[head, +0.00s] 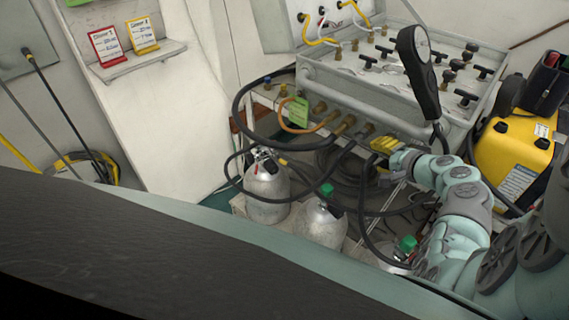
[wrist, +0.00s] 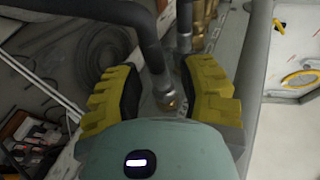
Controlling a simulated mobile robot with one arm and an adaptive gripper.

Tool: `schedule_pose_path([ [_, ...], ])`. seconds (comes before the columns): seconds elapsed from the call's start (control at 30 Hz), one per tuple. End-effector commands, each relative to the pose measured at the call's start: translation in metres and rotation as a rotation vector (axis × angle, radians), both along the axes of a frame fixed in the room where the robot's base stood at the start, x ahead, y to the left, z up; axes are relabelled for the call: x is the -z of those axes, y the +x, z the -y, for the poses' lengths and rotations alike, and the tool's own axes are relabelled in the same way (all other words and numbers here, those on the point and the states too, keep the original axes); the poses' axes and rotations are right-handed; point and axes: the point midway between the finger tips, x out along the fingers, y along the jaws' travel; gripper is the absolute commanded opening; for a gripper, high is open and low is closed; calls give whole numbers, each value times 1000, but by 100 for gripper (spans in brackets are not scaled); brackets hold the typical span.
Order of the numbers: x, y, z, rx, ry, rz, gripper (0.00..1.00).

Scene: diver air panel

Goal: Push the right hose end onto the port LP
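My gripper (wrist: 163,92) has yellow ribbed fingers spread apart. A black hose end with a grey metal sleeve and brass tip (wrist: 170,103) lies between them, with a visible gap on each side. In the head view my gripper (head: 386,146) is at the front edge of the grey air panel (head: 408,68), near its right part. Brass ports (head: 346,124) line the panel's front, and black hoses run from some of them. I cannot read which port is LP. The hose end at my gripper is hard to make out in the head view.
Silver cylinders (head: 266,186) stand below the panel, with hoses looping around them. A second hose fitting (wrist: 185,42) sits close beyond the fingers in the wrist view. A yellow case (head: 515,150) stands right of my arm. A black handset (head: 418,70) rises above the panel.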

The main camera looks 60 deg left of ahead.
Motion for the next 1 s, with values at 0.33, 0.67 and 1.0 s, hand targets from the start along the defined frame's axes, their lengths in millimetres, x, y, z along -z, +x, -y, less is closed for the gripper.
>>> schedule_pose_path([
  [0.33,-3,-2,5,-4,1,-1,39],
  [0.67,-23,-6,44,3,1,1,39],
  [1.0,-49,-12,93,6,2,0,39],
])
